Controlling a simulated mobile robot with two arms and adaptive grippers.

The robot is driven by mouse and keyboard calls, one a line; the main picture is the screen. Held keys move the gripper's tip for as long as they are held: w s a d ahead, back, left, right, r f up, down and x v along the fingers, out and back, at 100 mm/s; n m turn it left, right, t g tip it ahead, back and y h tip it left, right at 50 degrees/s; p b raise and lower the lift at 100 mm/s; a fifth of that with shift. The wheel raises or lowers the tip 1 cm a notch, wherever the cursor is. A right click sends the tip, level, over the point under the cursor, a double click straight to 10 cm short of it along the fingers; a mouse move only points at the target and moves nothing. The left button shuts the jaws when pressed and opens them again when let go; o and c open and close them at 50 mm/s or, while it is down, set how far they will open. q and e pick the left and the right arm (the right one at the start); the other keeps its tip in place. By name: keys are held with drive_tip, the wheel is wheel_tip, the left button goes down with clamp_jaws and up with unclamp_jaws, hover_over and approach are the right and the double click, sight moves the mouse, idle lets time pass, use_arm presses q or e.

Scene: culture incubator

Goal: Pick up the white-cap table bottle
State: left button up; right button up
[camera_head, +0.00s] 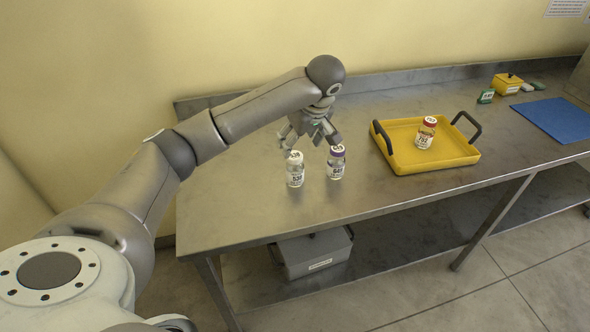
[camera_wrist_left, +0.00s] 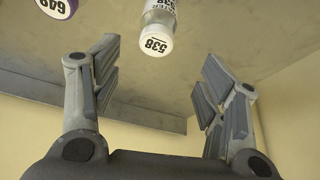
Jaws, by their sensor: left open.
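The white-cap table bottle (camera_head: 295,170) stands upright on the steel table, near its left end. In the left wrist view its white cap (camera_wrist_left: 156,44), marked 538, shows between and beyond the finger pads. My left gripper (camera_head: 312,138) is open and empty, above and behind the bottles in the head view. In the left wrist view its two fingers (camera_wrist_left: 160,95) are spread wide, with nothing between the pads. A purple-cap bottle (camera_head: 336,163) stands just right of the white-cap one; its cap (camera_wrist_left: 56,6) shows at the top left of the wrist view. My right gripper is not in view.
A yellow tray (camera_head: 401,165) with dark handles holds a red-cap bottle (camera_head: 426,132). A blue mat (camera_head: 553,119), a yellow box (camera_head: 507,84) and small green items lie at the back right. A grey bin (camera_head: 316,254) sits on the lower shelf.

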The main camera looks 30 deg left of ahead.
sight(296, 156)
use_arm(q)
drive_tip(key=x, duration=0.4)
drive_tip(key=shift+f, duration=0.15)
drive_tip(key=p+x, duration=0.1)
drive_tip(key=x, duration=0.3)
drive_tip(key=shift+w+d+f+p, duration=0.1)
drive_tip(key=shift+w+d+p, duration=0.1)
drive_tip(key=shift+p, duration=0.2)
drive_tip(key=shift+w+a+f, duration=0.1)
drive_tip(key=shift+a+f, duration=0.1)
drive_tip(key=shift+f, duration=0.3)
drive_tip(key=shift+c, duration=1.1)
drive_tip(key=c, duration=0.9)
drive_tip(key=shift+o, duration=0.2)
drive_tip(key=shift+r, duration=0.1)
